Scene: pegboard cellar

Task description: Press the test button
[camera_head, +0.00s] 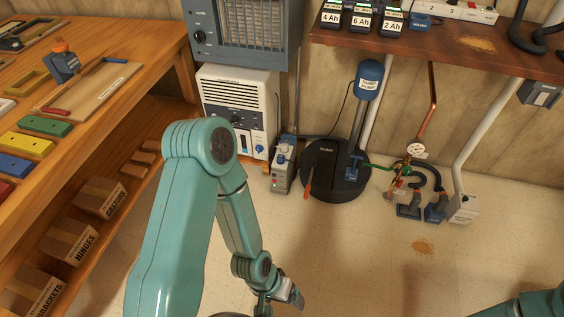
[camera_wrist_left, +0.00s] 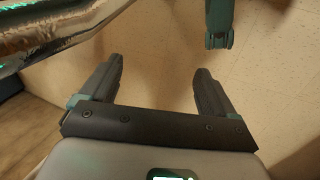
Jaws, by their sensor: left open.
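I cannot make out a button marked test in either view. A small white-and-grey box (camera_head: 464,208) stands on the floor at the right, at the foot of a pale pipe; its markings are too small to read. A dark grey box (camera_head: 540,93) hangs under the shelf at the right edge. My left gripper (camera_wrist_left: 160,66) is open and empty, with bare floor beyond its fingers. In the head view it is low in the picture, near the bottom edge and partly hidden by my arm. My right gripper is out of view.
A white dehumidifier-like unit (camera_head: 240,112) and a black round base with a blue-topped post (camera_head: 336,170) stand by the wall. A copper pipe with a gauge (camera_head: 416,149) is right of them. A wooden bench (camera_head: 130,60) fills the left. The floor in front is mostly clear.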

